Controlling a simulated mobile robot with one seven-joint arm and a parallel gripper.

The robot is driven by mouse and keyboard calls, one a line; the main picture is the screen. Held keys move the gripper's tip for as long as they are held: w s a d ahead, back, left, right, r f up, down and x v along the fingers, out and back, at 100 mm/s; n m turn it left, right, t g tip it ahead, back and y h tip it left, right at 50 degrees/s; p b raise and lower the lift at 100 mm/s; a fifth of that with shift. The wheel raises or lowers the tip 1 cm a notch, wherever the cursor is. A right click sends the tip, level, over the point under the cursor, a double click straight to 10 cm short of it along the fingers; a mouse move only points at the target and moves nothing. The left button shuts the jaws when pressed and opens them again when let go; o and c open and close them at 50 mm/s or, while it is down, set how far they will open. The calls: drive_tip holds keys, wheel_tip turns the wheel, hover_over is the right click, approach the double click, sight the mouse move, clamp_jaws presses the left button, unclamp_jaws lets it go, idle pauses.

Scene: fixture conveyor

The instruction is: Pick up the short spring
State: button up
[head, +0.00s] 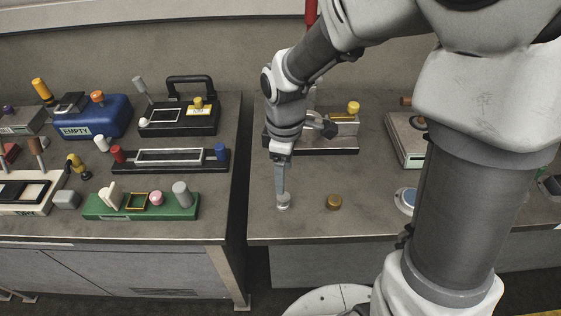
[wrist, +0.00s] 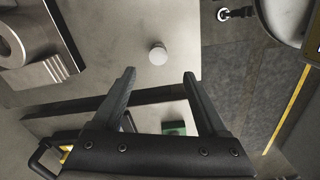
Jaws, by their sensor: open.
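A small pale round piece (head: 283,204) stands on the right-hand bench, near its front left corner. It fits the short spring, but its coils are too small to make out. In the wrist view it shows as a pale disc (wrist: 158,54), centred just beyond the gap between the fingertips. My gripper (head: 282,190) points down right over it in the head view. In the wrist view both dark fingers of my gripper (wrist: 159,75) are apart with nothing between them. Whether the fingers touch the piece cannot be told.
A metal fixture with a yellow knob (head: 353,107) stands behind. A dark gap separates the left bench, which holds a green block (head: 100,207) with several pieces, a blue box (head: 92,118) and black fixtures.

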sight(284, 196)
drive_tip(key=f, duration=0.5)
drive_tip(key=f+b, duration=0.1)
drive_tip(key=f, duration=0.4)
drive_tip(key=shift+w+f+b, duration=0.2)
drive_tip(key=shift+f+b, duration=0.05)
drive_tip(key=shift+b, duration=0.05)
drive_tip(key=shift+c, duration=0.3)
clamp_jaws()
